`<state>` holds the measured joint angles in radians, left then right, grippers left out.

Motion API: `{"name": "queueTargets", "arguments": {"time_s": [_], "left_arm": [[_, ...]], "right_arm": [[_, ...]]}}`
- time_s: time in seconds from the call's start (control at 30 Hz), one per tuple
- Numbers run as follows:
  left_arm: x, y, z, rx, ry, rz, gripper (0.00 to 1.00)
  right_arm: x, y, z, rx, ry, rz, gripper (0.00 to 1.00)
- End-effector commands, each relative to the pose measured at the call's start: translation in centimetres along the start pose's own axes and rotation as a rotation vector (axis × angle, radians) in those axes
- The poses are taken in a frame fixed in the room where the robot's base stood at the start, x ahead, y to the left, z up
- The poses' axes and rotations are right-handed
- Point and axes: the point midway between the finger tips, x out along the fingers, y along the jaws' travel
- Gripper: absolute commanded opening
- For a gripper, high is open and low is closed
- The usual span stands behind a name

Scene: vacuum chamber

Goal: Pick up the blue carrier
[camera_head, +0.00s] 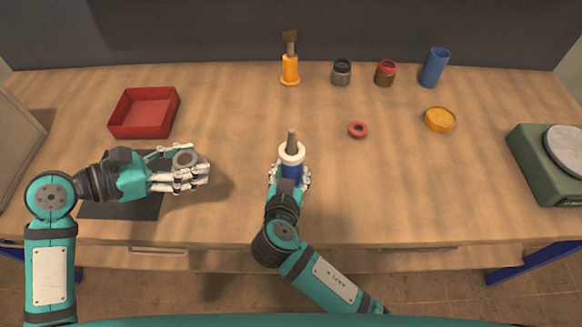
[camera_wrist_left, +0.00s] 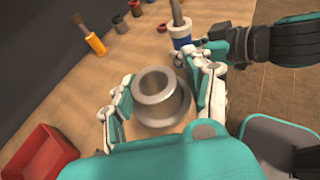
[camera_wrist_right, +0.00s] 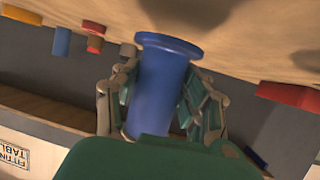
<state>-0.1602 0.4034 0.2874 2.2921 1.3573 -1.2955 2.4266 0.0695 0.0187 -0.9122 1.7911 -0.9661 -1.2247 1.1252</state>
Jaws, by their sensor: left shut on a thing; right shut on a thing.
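The blue carrier (camera_head: 291,170) is upright at the middle of the table, with a white ring near its top and a brown rod standing up from it. My right gripper (camera_head: 290,180) is shut around its blue body. In the right wrist view the carrier (camera_wrist_right: 158,90) is a blue cylinder with a wide flange, between both fingers. I cannot tell whether the flange touches the table.
A red tray (camera_head: 144,112) stands at the left. An orange-handled brush (camera_head: 290,68), a grey jar (camera_head: 341,73), a red-topped jar (camera_head: 385,73) and a blue cup (camera_head: 434,68) stand at the back. A red ring (camera_head: 358,130), a yellow disc (camera_head: 440,119) and a green device (camera_head: 550,165) are right.

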Motion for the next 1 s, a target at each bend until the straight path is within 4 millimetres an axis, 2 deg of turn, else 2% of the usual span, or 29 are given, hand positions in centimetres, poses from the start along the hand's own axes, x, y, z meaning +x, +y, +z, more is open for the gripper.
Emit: {"name": "queueTargets", "arguments": {"time_s": [0.4,0.5,0.7,1.0], "left_arm": [[0.8,0.0,-2.0,0.001,-0.001,0.0,0.15],[1.0,0.0,-2.3,0.001,-0.001,0.0,0.15],[1.1,0.0,-2.6,0.001,-0.001,0.0,0.15],[1.1,0.0,-2.6,0.0,-0.001,0.0,0.15]], "right_arm": [[-8.7,1.2,2.9,0.003,-0.002,-0.003,0.0],[-10.3,1.5,3.3,0.003,0.001,-0.001,0.0],[-12.2,1.8,3.7,0.001,0.003,0.0,0.0],[-12.7,1.9,3.8,0.001,0.004,-0.001,0.0]]}}
